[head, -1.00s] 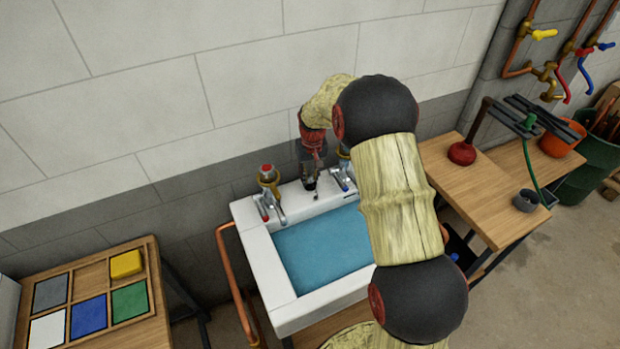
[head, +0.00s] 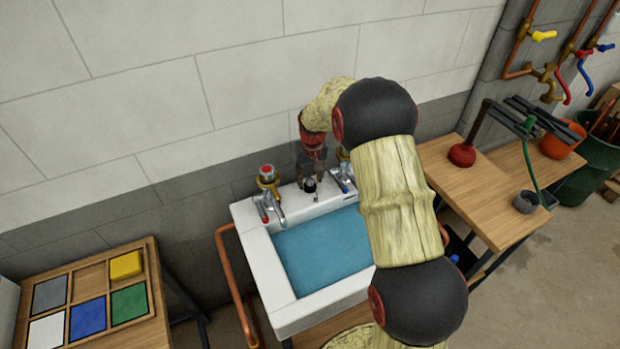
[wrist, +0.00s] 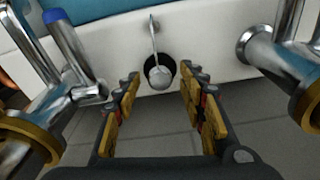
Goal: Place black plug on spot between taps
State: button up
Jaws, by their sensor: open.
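The black plug (head: 309,185) stands on the white back ledge of the sink (head: 262,262), between the red-topped tap (head: 268,190) and the blue-marked tap (head: 343,176). In the wrist view the plug (wrist: 160,74) shows a black rim with a shiny metal piece on top and a metal link running towards the basin. My gripper (head: 311,174) is open just above the plug. In the wrist view its fingers (wrist: 162,88) are spread on both sides of the plug, with gaps visible. My arm hides part of the blue-marked tap and the right of the sink.
Blue water (head: 320,245) fills the basin. The taps stand close on both sides of my gripper, with the wall right behind. A bench with a red plunger (head: 462,153) stands right, a tray of coloured blocks (head: 90,300) left. A copper pipe (head: 232,285) runs along the sink's left side.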

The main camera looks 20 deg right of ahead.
notch_tip(320, 180, up, 12)
jog(key=s+f+p, duration=0.1)
jog(key=p, duration=0.2)
notch_tip(320, 180, up, 10)
send_over(311, 184)
jog(key=s+a, duration=0.4)
jog(key=s, duration=0.1)
jog(key=s+a+r+t, duration=0.2)
jog(key=s+a+r, duration=0.2)
jog(key=s+r, duration=0.45)
jog(key=s+a+n+t, duration=0.1)
jog(key=s+a, duration=0.1)
jog(key=s, duration=0.8)
jog(key=s+a+t, duration=0.1)
jog(key=s+a, duration=0.2)
jog(key=s, duration=0.8)
jog(key=shift+s+n, duration=0.15)
jog(key=shift+n, duration=0.25)
jog(key=shift+c, duration=0.9)
